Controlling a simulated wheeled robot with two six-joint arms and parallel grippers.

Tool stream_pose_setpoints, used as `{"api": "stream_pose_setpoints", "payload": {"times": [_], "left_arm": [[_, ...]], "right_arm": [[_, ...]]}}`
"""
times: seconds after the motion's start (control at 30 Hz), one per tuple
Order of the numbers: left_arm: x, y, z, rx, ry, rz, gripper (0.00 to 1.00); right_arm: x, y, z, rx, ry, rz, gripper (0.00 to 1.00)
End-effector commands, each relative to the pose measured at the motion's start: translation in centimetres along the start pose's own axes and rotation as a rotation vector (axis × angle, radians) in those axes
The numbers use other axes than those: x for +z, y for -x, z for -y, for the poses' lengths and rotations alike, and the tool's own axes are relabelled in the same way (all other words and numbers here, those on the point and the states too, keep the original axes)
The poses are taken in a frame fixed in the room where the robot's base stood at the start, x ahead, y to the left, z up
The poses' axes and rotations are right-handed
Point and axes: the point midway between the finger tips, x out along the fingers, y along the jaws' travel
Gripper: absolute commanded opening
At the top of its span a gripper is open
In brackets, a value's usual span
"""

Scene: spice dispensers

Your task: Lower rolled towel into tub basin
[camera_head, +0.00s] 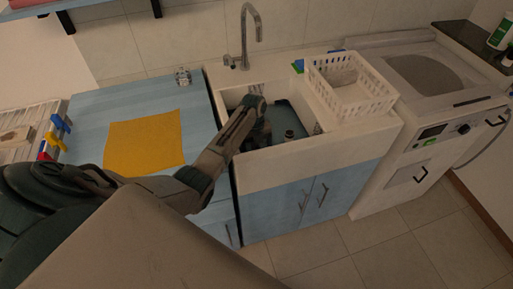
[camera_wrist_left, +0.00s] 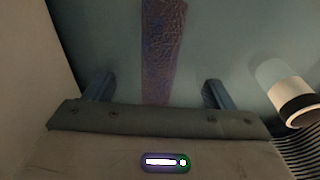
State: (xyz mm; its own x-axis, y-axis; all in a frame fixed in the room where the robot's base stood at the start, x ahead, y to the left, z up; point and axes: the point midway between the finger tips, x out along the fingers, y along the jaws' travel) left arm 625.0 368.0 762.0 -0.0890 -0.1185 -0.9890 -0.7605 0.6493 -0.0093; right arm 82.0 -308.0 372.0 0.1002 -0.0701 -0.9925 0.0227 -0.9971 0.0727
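In the head view my left arm reaches from the left into the sink (camera_head: 312,146). Its gripper (camera_head: 258,118) is at the left part of the sink, low inside it, and its fingers are hard to make out. A blue-grey tub basin (camera_head: 291,117) lies in the sink to the right of the gripper. In the left wrist view the gripper (camera_wrist_left: 157,92) has its two fingers wide apart. A purplish, textured strip, likely the rolled towel (camera_wrist_left: 163,45), lies between them with clear gaps on both sides, over a blue-grey surface. My right gripper is not in view.
A white cylinder with a dark band (camera_wrist_left: 288,95) is close to the right finger. The faucet (camera_head: 244,38) rises behind the sink. A white basket (camera_head: 350,88) stands on the sink's right side. A yellow cloth (camera_head: 145,142) lies on the blue counter (camera_head: 195,120).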

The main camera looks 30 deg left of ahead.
Motion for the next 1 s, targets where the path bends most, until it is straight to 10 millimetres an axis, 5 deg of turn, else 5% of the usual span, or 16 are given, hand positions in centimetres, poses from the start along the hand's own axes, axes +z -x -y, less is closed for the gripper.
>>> {"api": "stream_pose_setpoints", "payload": {"times": [0.27,0.7,1.0], "left_arm": [[0.1,0.4,0.0,-0.001,0.000,0.001,0.77],[0.1,8.2,0.0,-0.002,0.000,0.003,0.77],[0.0,10.7,0.0,0.000,0.000,0.000,0.77]], "right_arm": [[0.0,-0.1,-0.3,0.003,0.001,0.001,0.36],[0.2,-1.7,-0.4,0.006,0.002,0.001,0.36],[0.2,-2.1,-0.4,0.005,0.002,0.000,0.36]]}}
